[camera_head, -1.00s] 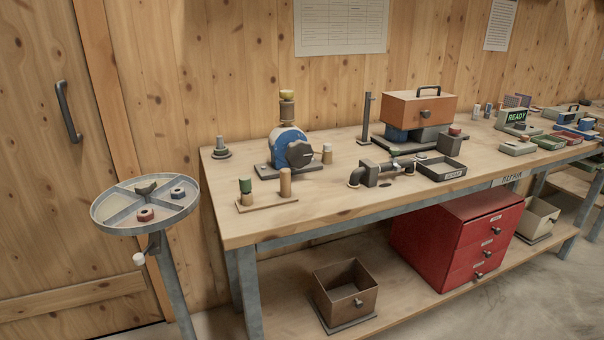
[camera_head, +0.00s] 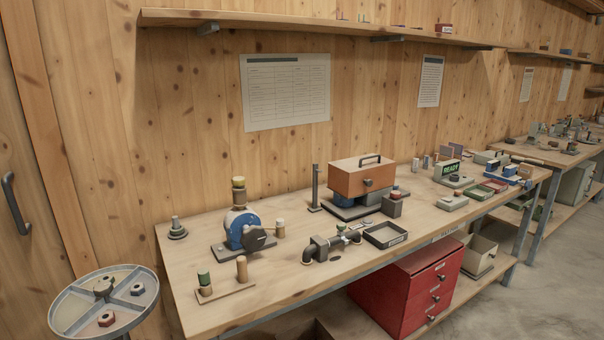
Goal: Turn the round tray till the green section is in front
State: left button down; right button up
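The round tray (camera_head: 75,312) is a grey, shallow dish on a stand at the lower left, split into sections by thin walls. A red nut-like part (camera_head: 106,319) lies in the section nearest me. A blue-grey nut-like part (camera_head: 137,289) lies in the right section. A dark part (camera_head: 104,285) is at or near the middle. I cannot make out a green section on the tray. Neither of my grippers is in view.
A long wooden workbench (camera_head: 310,268) stands right of the tray, holding a blue pump (camera_head: 240,228), an orange box (camera_head: 362,175) and a black tray (camera_head: 385,235). A red drawer cabinet (camera_head: 400,299) is beneath. A shelf (camera_head: 300,24) runs along the wall above. Floor shows at lower right.

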aim_at(73, 315)
jog(key=u, duration=0.45)
jog(key=j+u, duration=0.15)
jog(key=u, duration=0.2)
jog(key=i+j+u, duration=0.1)
jog(key=u, duration=0.25)
jog(key=i+j+u, duration=0.1)
jog(key=u, duration=0.25)
jog(key=i, duration=0.05)
